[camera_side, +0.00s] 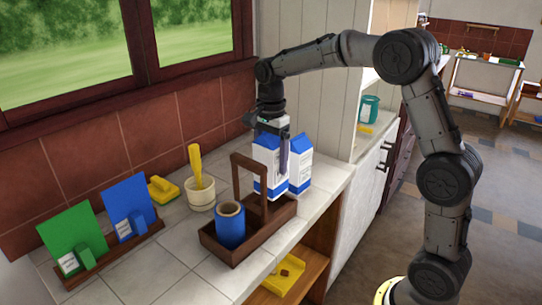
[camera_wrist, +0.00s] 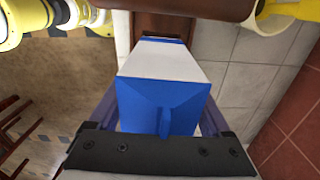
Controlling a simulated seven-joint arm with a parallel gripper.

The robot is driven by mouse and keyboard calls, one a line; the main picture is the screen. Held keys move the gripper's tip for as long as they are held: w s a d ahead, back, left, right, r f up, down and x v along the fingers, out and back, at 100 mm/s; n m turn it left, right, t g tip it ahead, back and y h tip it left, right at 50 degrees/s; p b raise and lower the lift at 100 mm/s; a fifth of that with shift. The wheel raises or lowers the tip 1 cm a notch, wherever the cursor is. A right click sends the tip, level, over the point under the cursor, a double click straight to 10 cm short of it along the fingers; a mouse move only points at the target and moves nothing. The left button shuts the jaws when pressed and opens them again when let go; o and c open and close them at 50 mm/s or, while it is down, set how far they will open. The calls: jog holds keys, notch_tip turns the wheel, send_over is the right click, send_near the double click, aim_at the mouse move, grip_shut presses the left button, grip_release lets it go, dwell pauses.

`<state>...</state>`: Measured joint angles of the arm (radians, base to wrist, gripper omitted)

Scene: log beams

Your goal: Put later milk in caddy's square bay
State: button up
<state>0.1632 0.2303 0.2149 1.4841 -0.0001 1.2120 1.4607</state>
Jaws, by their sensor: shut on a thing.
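Two blue-and-white milk cartons stand out in the side view, a left one (camera_side: 266,175) and a right one (camera_side: 300,172) close beside it. My gripper (camera_side: 273,145) points down and is shut on the left carton near its top. In the wrist view the held carton (camera_wrist: 160,100) fills the space between the fingers of my gripper (camera_wrist: 160,120). The brown wooden caddy (camera_side: 234,254) with its upright handle stands just in front of the held carton. Its near-left bay holds a blue cylinder (camera_side: 230,228); its right bay looks empty. Whether the carton's base touches anything cannot be told.
A cream pot (camera_side: 201,195) with a yellow-handled tool stands behind the caddy. A yellow sponge-like item (camera_side: 163,190) lies farther left. A wooden rack holds a green card (camera_side: 72,238) and a blue card (camera_side: 129,205). Clear counter lies at the front left.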

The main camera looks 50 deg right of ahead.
jog(key=shift+f, duration=1.55)
jog(key=shift+f, duration=0.3)
jog(key=shift+f, duration=0.7)
jog(key=shift+f, duration=0.35)
jog(key=shift+f, duration=0.45)
jog(key=o, duration=1.6)
jog(key=shift+f, duration=0.15)
jog(key=shift+r, duration=5.05)
